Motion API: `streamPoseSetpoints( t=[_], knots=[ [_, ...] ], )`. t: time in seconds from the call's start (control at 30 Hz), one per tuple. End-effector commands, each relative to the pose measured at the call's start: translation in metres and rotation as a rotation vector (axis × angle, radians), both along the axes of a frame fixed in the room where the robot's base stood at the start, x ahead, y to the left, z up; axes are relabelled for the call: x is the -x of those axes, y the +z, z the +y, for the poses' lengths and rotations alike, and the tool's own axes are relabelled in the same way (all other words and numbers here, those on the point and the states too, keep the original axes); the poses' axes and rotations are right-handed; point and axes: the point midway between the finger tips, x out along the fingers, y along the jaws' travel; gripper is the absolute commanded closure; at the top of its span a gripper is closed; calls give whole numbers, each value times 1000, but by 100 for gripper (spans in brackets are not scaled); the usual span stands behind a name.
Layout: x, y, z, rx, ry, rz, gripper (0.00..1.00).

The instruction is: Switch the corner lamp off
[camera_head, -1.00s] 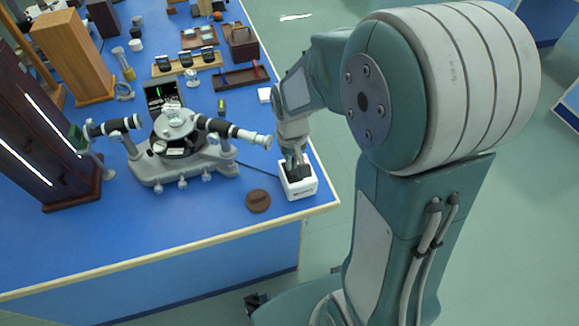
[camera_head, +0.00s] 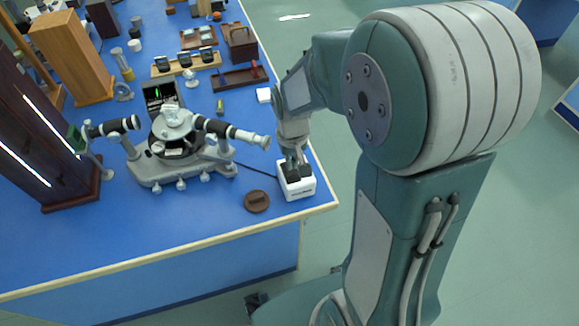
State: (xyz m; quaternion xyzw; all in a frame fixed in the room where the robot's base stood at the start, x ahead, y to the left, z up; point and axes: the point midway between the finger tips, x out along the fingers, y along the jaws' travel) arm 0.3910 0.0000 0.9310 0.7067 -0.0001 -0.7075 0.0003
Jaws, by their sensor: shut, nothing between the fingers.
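A small white box (camera_head: 299,190) with a dark top and a dark cable stands at the bench's near right corner. I cannot tell whether it is the corner lamp's switch. My gripper (camera_head: 294,170) is shut, points down and is at the dark top of this box. Its fingertips overlap the top in the picture, and I cannot tell whether they press on it. No lit lamp can be made out clearly at this corner.
A grey spectrometer (camera_head: 180,150) stands left of the box, its telescope reaching close to my gripper. A round brown disc (camera_head: 257,201) lies just left of the box. The blue bench (camera_head: 120,240) is clear in front. A tall dark cabinet (camera_head: 35,130) stands at the left.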

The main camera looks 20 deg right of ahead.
Motion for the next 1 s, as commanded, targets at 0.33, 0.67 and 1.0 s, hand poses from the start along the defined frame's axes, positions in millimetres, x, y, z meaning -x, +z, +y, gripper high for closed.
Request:
streamPoseSetpoints(
  t=[0.33,0.67,1.0],
  knots=[
    [0,-4,1,1,0,1,100],
    [0,-8,1,1,0,0,100],
    [0,-12,1,1,0,0,100]
  ],
)
